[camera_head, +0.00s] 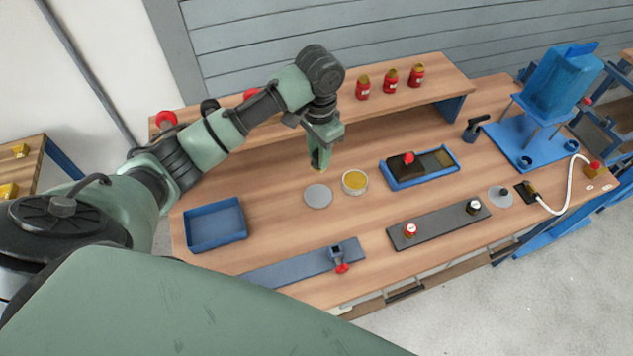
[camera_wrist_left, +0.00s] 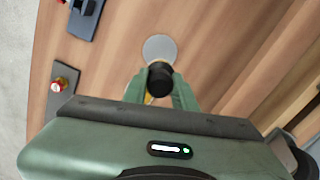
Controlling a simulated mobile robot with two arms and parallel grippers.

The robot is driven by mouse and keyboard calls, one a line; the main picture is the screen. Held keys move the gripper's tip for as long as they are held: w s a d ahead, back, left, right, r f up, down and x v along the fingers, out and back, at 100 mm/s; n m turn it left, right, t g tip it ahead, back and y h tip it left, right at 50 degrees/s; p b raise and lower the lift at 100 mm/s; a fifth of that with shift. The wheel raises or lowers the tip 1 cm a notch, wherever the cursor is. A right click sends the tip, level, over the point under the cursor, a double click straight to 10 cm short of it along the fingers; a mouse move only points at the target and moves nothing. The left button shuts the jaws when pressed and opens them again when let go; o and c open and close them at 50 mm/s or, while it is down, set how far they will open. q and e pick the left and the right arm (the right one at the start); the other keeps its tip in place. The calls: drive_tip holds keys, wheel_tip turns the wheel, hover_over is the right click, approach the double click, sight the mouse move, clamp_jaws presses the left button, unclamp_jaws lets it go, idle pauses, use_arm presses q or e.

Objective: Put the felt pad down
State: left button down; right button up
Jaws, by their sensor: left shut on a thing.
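My left gripper (camera_head: 320,167) points down over the bench, just above and behind a flat grey disc (camera_head: 318,195). It is shut on a small dark round piece, taken as the felt pad (camera_wrist_left: 160,79), seen between the fingers (camera_wrist_left: 160,92) in the left wrist view. The fingers hide much of this piece, and it is too small to make out in the head view. The grey disc also shows in the wrist view (camera_wrist_left: 160,48), beyond the held piece. A shallow round dish with yellow contents (camera_head: 355,182) stands right of the disc. My right gripper is not in view.
A blue tray (camera_head: 215,225) lies left. A blue tray with dark and olive pads (camera_head: 420,167) lies right. A dark strip with two knobs (camera_head: 438,223) and a blue rail with a red-handled clamp (camera_head: 300,266) lie in front. Red bottles (camera_head: 390,80) stand on the rear shelf.

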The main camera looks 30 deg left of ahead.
use_arm(q)
wheel_tip(320, 180, down, 9)
drive_tip(key=shift+s+p, duration=0.1)
drive_tip(key=shift+p, duration=0.4)
wheel_tip(320, 180, down, 4)
drive_tip(key=shift+r, duration=0.25)
drive_tip(key=shift+f, duration=0.2)
drive_tip(key=shift+f, duration=0.1)
drive_tip(key=c, duration=1.2)
unclamp_jaws()
drive_tip(key=shift+o, duration=0.4)
